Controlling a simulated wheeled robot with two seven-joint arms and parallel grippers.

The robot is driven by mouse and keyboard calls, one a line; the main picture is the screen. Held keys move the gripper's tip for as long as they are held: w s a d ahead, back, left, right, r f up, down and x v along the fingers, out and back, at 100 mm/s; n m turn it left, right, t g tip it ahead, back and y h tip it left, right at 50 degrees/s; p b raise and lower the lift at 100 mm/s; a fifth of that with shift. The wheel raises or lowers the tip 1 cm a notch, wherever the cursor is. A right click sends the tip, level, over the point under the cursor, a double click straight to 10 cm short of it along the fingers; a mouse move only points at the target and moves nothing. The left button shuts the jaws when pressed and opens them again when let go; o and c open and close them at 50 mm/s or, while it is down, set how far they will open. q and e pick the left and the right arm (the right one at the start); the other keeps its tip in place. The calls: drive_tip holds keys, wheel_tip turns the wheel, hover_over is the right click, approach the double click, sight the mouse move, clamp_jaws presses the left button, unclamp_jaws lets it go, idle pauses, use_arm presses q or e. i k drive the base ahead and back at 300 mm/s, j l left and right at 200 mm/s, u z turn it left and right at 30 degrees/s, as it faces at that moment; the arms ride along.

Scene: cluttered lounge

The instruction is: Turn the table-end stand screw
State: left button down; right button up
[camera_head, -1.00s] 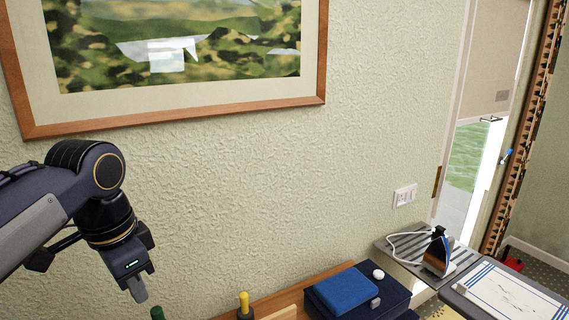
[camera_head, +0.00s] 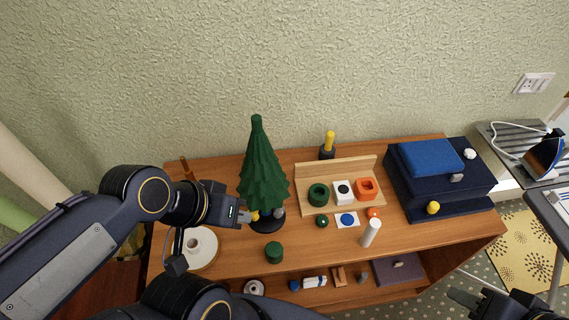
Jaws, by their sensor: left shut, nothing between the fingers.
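A dark green model tree (camera_head: 261,175) stands upright in a round black stand (camera_head: 268,227) on the wooden table. A small yellow screw-like piece (camera_head: 254,215) sits at the stand's left side, and a grey knob (camera_head: 279,212) shows at its right. My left gripper (camera_head: 246,216) is shut, with its tips right beside the yellow piece; I cannot tell whether they touch it. The gripper hides part of the stand's left side. My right gripper (camera_head: 466,299) is at the bottom right, away from the tree, and its jaw opening is unclear.
A wooden rack (camera_head: 335,170) with green, white and orange blocks stands right of the tree. A blue-topped box (camera_head: 440,185) is further right. A green cylinder (camera_head: 274,252), a white cylinder (camera_head: 370,232) and a white disc (camera_head: 200,247) occupy the table. Small items lie on the lower shelf.

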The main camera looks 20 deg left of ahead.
sight(255, 216)
drive_tip(key=u, duration=1.05)
drive_tip(key=l+u, duration=0.15)
drive_tip(key=l, duration=0.45)
drive_tip(key=k+l+u, duration=0.1)
drive_tip(key=l, duration=0.5)
